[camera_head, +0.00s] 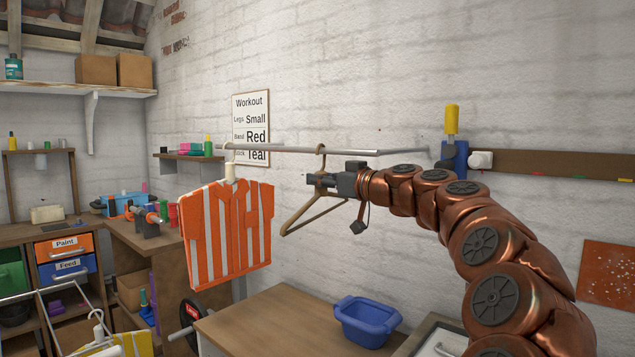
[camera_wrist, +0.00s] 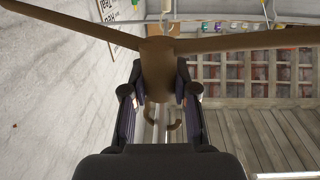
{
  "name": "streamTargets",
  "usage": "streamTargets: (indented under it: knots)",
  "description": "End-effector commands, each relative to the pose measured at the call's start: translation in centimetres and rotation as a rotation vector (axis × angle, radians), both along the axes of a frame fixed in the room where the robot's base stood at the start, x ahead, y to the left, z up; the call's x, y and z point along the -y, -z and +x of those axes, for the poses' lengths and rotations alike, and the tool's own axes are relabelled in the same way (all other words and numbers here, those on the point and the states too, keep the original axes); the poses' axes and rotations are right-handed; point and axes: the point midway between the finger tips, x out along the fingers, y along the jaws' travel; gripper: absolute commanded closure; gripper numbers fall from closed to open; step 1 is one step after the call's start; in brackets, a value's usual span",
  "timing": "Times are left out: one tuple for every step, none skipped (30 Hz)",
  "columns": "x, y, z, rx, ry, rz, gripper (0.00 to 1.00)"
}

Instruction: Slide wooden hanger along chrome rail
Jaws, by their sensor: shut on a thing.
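The wooden hanger (camera_head: 309,209) hangs from the chrome rail (camera_head: 290,149), toward the rail's right part, with its hook over the rail. My gripper (camera_head: 322,181) is shut on the hanger's neck just below the hook. In the wrist view the hanger (camera_wrist: 157,62) spans the top, its neck between the two fingers (camera_wrist: 158,95), and the hook curls beyond them. A striped orange and white garment (camera_head: 229,236) hangs from the rail's left part on a pale hanger, apart from the wooden one.
A wooden worktop (camera_head: 265,325) with a blue basin (camera_head: 367,320) lies below. A blue block with a yellow-handled tool (camera_head: 452,122) is on the wall right of the rail. A small shelf (camera_head: 187,156) is behind the rail's left end. The rail between garment and hanger is clear.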

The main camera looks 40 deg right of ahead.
Motion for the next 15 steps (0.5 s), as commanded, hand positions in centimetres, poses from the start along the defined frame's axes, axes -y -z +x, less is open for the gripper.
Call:
streamTargets:
  knots:
    - [0.1, 0.1, -0.3, -0.001, 0.0, -0.001, 1.0]
    - [0.1, 0.1, -0.4, -0.001, 0.0, -0.001, 1.0]
    - [0.1, 0.1, -0.6, 0.0, 0.0, -0.001, 1.0]
    - [0.2, 0.1, -0.8, 0.0, 0.0, -0.001, 1.0]
    - [0.2, 0.1, -0.9, 0.0, 0.001, -0.001, 1.0]
    - [0.3, 0.1, -1.1, 0.001, 0.001, -0.001, 1.0]
    - [0.3, 0.1, -1.2, 0.001, 0.001, -0.001, 1.0]
    - [0.4, 0.1, -1.4, 0.001, 0.001, -0.001, 1.0]
    - [0.4, 0.1, -1.6, 0.001, 0.002, -0.001, 1.0]
    - [0.5, 0.1, -1.7, 0.001, 0.002, -0.001, 1.0]
    - [0.5, 0.1, -1.9, 0.001, 0.002, -0.001, 1.0]
    - [0.5, 0.0, -2.1, 0.002, 0.002, -0.001, 1.0]
    - [0.6, 0.0, -2.2, 0.002, 0.003, -0.001, 1.0]
    - [0.6, 0.0, -2.3, 0.002, 0.002, 0.0, 1.0]
    - [0.7, 0.0, -2.5, 0.003, 0.002, 0.001, 1.0]
